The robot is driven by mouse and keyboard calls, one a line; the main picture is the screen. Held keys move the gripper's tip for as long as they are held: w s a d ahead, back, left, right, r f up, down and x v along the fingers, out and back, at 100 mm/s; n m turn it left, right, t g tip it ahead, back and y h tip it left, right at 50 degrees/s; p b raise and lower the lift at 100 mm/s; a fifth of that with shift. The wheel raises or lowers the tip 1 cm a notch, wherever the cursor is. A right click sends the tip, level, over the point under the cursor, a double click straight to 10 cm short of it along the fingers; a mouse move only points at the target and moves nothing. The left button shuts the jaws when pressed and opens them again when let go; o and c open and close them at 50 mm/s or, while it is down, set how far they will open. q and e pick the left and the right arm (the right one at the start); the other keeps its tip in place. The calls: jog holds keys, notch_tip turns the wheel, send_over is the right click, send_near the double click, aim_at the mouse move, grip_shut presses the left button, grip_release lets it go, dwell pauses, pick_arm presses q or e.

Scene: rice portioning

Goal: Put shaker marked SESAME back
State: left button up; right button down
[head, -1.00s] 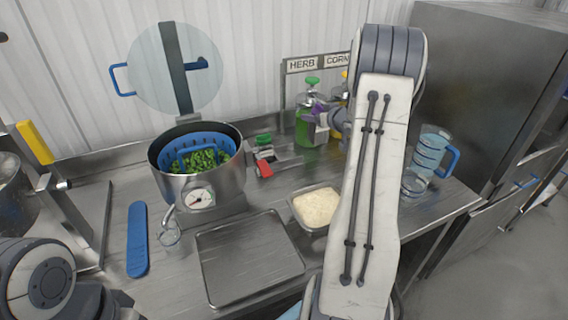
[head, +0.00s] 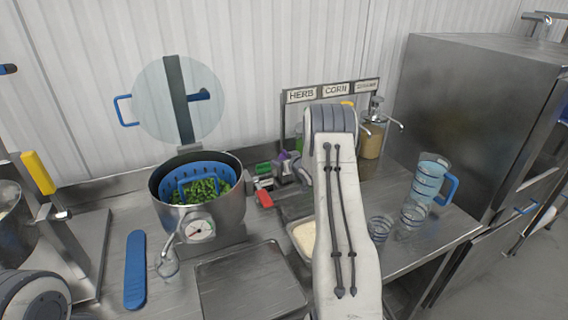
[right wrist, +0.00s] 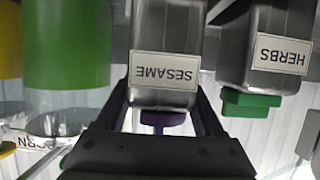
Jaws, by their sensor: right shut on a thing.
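The shaker marked SESAME (right wrist: 165,45) is a grey metal box with a white label and a purple cap; it also shows in the head view (head: 283,172). My right gripper (right wrist: 164,108) is shut on it, with a finger on each side. In the head view my right gripper (head: 293,170) is partly hidden behind my own arm. The shaker marked HERBS (right wrist: 270,45), with a green cap, stands close beside it and shows left of it in the head view (head: 263,172). I cannot tell whether the SESAME shaker's base touches the surface. My left gripper is out of view.
A shaker with a red cap (head: 265,199) is in front of the HERBS one. The pot with greens (head: 228,212) is to the left. Pump bottles, one tan (head: 371,142), stand under a label sign (head: 336,90). A rice pan (head: 291,228) is in front, partly hidden.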

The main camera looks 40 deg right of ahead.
jog(key=shift+d+f, duration=0.1)
jog(key=shift+f, duration=0.7)
jog(key=shift+f, duration=0.25)
grip_release()
jog(key=shift+r, duration=0.1)
